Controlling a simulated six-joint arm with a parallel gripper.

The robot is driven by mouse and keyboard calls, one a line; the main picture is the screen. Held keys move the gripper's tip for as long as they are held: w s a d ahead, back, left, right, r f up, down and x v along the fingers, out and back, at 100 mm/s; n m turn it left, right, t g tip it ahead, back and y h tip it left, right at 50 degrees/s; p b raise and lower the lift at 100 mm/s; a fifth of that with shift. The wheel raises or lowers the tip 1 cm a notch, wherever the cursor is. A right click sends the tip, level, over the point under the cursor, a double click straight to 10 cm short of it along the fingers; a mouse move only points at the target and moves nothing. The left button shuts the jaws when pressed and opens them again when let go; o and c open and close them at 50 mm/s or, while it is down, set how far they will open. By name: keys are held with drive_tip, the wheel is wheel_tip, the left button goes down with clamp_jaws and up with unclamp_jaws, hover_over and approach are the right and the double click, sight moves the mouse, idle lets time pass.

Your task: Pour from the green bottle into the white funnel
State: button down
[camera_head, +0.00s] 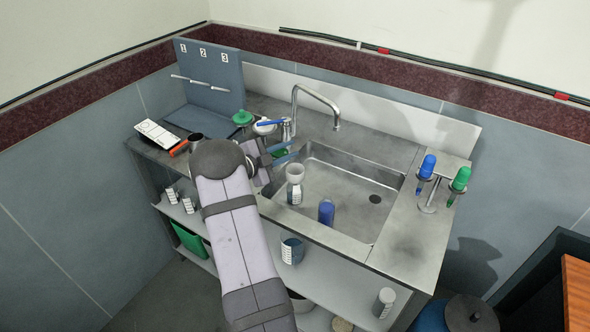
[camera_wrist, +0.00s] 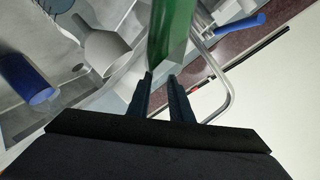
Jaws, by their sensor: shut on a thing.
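My gripper (camera_head: 284,156) is above the left part of the sink, its blue fingers pointing right. In the wrist view my gripper (camera_wrist: 160,84) is shut on the green bottle (camera_wrist: 171,35), which extends up out of the frame. In the head view the held bottle is mostly hidden by the fingers. The white funnel (camera_head: 295,172) sits on a labelled container (camera_head: 294,194) just below and right of my gripper, apart from it. The white funnel (camera_wrist: 104,50) also shows left of the bottle in the wrist view. I cannot make out any flow.
A blue bottle (camera_head: 326,212) stands right of the funnel, near the sink's (camera_head: 345,185) front edge. A curved faucet (camera_head: 315,92) rises behind. A rack with blue and green pieces (camera_head: 428,185) stands at right. A green-topped object (camera_head: 243,117) is at the back left.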

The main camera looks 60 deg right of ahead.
drive_tip(key=shift+s+f+m+t+b, duration=0.1)
drive_tip(key=shift+f+m+t+b, duration=0.2)
drive_tip(key=shift+f+m+b, duration=0.85)
idle(1.9)
drive_tip(key=shift+s+r+m+t+b, duration=0.1)
drive_tip(key=shift+r+m+t+b, duration=0.3)
drive_tip(key=shift+b, duration=0.65)
idle(1.5)
drive_tip(key=shift+s+m+b, duration=0.3)
drive_tip(key=shift+m+b, duration=0.15)
drive_tip(key=shift+b, duration=0.4)
idle(1.0)
drive_tip(key=shift+r, duration=0.1)
drive_tip(key=shift+w+r+n+p, duration=0.25)
drive_tip(key=shift+w+n+p, duration=0.05)
drive_tip(key=shift+p, duration=0.9)
drive_tip(key=shift+w+n+p, duration=0.15)
drive_tip(key=shift+n+p, duration=0.45)
drive_tip(key=shift+p, duration=0.3)
drive_tip(key=shift+w+r+n+g+p, duration=0.1)
drive_tip(key=shift+r+n+g+p, duration=0.4)
drive_tip(key=shift+p, duration=0.35)
drive_tip(key=shift+f+n, duration=0.1)
drive_tip(key=shift+n, duration=0.3)
drive_tip(key=shift+f, duration=0.1)
